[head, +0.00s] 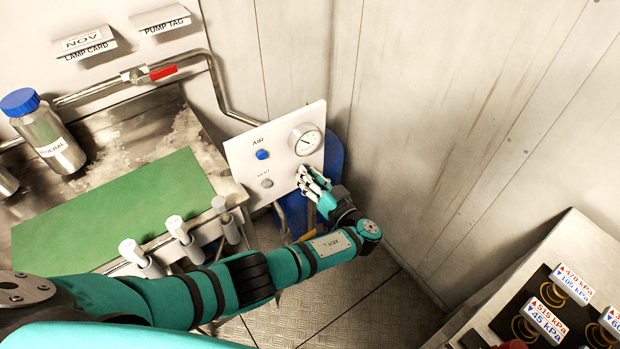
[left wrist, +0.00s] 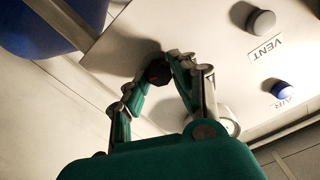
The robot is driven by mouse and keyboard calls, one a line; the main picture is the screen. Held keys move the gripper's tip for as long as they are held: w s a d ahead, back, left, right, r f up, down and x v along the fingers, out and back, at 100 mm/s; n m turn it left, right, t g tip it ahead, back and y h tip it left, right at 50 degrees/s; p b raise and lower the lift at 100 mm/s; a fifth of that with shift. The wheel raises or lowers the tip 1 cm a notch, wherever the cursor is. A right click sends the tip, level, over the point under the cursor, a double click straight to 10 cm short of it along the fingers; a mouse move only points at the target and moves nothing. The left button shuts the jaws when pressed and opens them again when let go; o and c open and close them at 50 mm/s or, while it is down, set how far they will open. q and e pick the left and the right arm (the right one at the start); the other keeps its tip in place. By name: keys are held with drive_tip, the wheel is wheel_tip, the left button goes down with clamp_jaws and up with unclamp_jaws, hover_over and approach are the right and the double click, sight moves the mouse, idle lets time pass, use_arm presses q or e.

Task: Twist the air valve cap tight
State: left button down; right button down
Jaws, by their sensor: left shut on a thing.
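A white panel (head: 240,153) carries a blue knob (head: 262,155) marked AIR, a grey knob (head: 267,183) marked VENT and a round gauge (head: 306,139). My left gripper (head: 305,178) is at the panel's lower right, below the gauge. In the left wrist view my left gripper (left wrist: 160,72) is shut on a small dark round cap (left wrist: 157,72) at the panel face. The fingers cover part of the cap, and I cannot read a label on it. The blue AIR knob (left wrist: 281,91) and grey VENT knob (left wrist: 261,22) stand apart from the fingers. My right gripper is not in view.
A blue drum (head: 333,160) stands behind the panel. A green mat (head: 110,215) lies on the metal bench at left, with a blue-capped bottle (head: 50,137) behind it. A box with kPa tags (head: 547,320) is at the lower right. Metal walls close off the right.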

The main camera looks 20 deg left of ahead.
use_arm(q)
drive_tip(key=shift+f+m+p, duration=0.1)
drive_tip(key=shift+m+p, duration=1.15)
drive_tip(key=shift+m, duration=14.25)
drive_tip(key=c, duration=1.1)
unclamp_jaws()
drive_tip(key=shift+a+f, duration=0.1)
drive_tip(key=shift+f, duration=0.05)
